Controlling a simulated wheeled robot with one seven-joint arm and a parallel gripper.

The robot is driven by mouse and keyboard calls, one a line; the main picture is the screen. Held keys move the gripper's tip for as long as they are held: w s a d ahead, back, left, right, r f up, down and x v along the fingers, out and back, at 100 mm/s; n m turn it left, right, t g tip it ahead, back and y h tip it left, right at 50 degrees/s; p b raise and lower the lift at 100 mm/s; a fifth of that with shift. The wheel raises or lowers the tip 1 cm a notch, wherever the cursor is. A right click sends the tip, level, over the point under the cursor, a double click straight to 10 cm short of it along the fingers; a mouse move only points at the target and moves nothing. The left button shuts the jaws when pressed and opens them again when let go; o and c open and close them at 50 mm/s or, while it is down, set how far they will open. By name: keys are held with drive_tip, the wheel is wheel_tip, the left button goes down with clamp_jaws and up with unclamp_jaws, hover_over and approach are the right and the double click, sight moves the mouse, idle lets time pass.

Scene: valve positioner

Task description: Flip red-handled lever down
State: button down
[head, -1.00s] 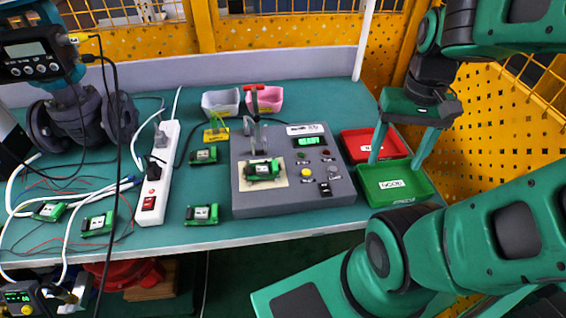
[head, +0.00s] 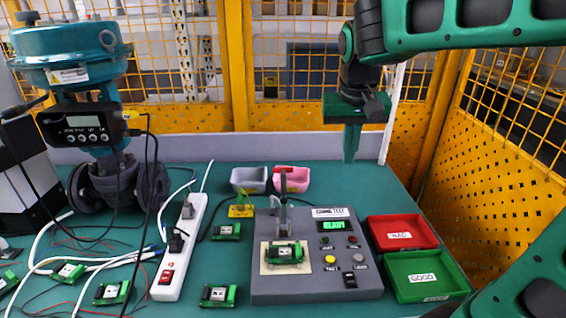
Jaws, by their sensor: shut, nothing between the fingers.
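The test box (head: 320,290) stands near the front of the teal table. Its lever (head: 284,190) stands upright on a clamp above a green circuit board (head: 284,253). The red of its handle is hard to tell apart from the pink bin (head: 296,178) behind it. My gripper (head: 351,160) hangs with its fingers pointing down, shut and empty. In the picture it is up and to the right of the lever, apart from it.
Red (head: 402,233) and green (head: 425,275) trays lie right of the box. A grey bin (head: 248,180) stands behind it. A power strip (head: 180,250), loose boards, cables and a large valve (head: 95,110) fill the left. Yellow mesh (head: 500,150) encloses the back and right.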

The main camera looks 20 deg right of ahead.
drive_tip(key=w+a+r+n+t, duration=0.1)
drive_tip(key=w+a+r, duration=0.4)
drive_tip(key=w+a, duration=0.4)
drive_tip(key=a, duration=0.4)
drive_tip(key=shift+w+t+y, duration=0.25)
drive_tip(key=shift+t+y, duration=0.05)
drive_tip(key=shift+t, duration=0.1)
drive_tip(key=a+x, duration=0.1)
drive_tip(key=x, duration=0.9)
drive_tip(key=s, duration=0.4)
drive_tip(key=shift+a, duration=0.15)
